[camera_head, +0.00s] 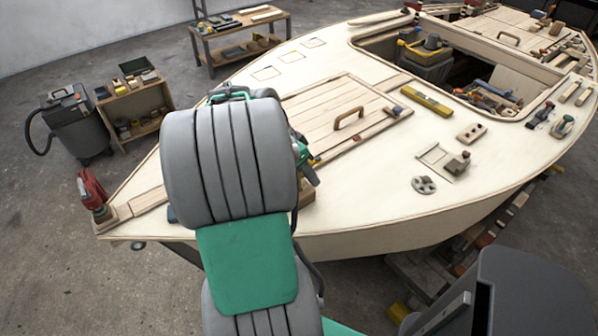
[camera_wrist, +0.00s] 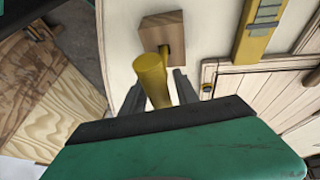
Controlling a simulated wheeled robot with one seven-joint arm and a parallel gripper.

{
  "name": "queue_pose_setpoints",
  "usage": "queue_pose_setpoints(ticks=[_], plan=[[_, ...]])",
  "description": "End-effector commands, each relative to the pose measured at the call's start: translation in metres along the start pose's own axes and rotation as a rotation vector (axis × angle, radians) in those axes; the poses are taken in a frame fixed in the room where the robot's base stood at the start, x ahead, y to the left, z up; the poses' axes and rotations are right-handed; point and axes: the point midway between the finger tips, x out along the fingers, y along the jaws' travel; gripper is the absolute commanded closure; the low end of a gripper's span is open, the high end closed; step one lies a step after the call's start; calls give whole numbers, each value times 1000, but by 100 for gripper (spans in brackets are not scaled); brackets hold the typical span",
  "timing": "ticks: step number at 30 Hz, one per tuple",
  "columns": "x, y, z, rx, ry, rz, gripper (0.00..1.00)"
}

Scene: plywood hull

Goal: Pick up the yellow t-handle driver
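The yellow t-handle driver (camera_wrist: 152,75) shows in the wrist view. Its thick yellow bar lies between the two fingers of my gripper (camera_wrist: 158,88), and a thinner part meets a wooden block (camera_wrist: 160,31) with a dark hole. The fingers stand apart on either side of the bar, with small gaps visible. The near end of the driver is hidden behind my gripper's body. In the head view, my arm covers most of this spot; the wooden block (camera_head: 307,195) shows only in part on the pale deck, and I cannot make out the driver clearly.
The deck (camera_head: 370,190) holds a hatch with a wooden handle (camera_head: 348,118), a yellow level (camera_head: 426,100), a round grey disc (camera_head: 423,184) and small blocks. An open cockpit (camera_head: 470,70) with tools lies farther back. A red tool (camera_head: 92,190) stands at the left tip.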

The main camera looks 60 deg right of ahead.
Motion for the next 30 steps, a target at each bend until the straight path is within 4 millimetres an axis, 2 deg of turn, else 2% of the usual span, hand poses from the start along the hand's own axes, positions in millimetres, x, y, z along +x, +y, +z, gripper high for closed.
queue_pose_setpoints(ticks=[1,13,30], plan=[[0,0,0,0,0,0,69],[0,0,0,-1,0,-1,100],[-1,0,0,-1,0,-1,100]])
